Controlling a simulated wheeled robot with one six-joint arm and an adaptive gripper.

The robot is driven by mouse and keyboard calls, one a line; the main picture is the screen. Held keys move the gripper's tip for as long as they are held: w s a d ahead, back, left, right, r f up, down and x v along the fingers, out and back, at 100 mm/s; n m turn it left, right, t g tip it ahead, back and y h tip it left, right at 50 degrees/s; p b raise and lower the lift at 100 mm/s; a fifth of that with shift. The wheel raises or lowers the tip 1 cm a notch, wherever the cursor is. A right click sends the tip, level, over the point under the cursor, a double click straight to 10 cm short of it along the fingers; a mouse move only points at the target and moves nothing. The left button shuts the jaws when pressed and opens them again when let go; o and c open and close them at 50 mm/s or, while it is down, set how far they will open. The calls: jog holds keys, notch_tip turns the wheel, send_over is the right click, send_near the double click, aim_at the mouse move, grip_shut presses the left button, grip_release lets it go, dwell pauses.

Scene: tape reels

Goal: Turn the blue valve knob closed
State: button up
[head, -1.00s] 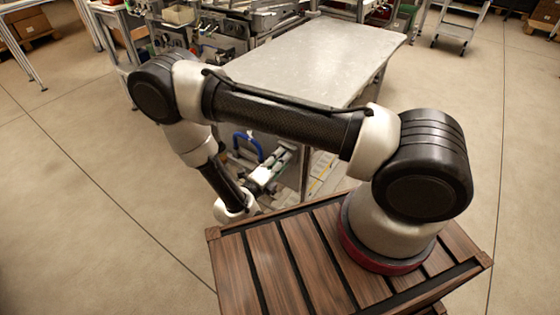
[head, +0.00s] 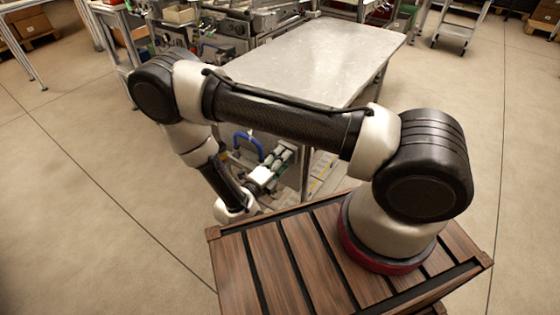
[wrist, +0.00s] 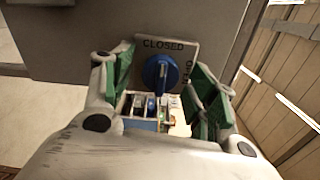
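The blue valve knob (wrist: 160,73) sits on a light plate (wrist: 190,47) in the wrist view. The plate reads CLOSED above the knob and OPEN, turned sideways, at its right. The knob's raised ridge looks roughly upright in the picture, in line with the CLOSED side. My gripper (wrist: 162,66) is open, with one green-padded finger left of the knob and one right of it. Gaps show between the pads and the knob; I cannot tell how far the fingers reach in depth. In the head view my gripper (head: 264,179) is low beside the bench, and the knob cannot be made out.
A grey panel (wrist: 75,38) lies behind the plate. Small coloured parts (wrist: 150,104) show below the knob between the fingers. A grey-topped bench (head: 310,60) stands beyond my arm, with a curved blue part (head: 248,143) below it. Open floor (head: 80,190) lies at the left.

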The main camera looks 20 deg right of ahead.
jog(key=shift+r, duration=0.1)
jog(key=o, duration=0.5)
jog(key=r, duration=0.8)
jog(key=shift+w+r, duration=0.1)
jog(key=shift+w, duration=0.2)
jog(key=shift+s+a+r, duration=0.1)
jog(key=shift+s+r, duration=0.15)
jog(key=shift+r, duration=0.3)
jog(key=shift+s+r, duration=0.25)
jog(key=shift+r, duration=0.25)
jog(key=shift+c, duration=1.3)
jog(key=shift+w+f, duration=0.1)
jog(key=shift+f, duration=0.1)
jog(key=shift+c, duration=1.2)
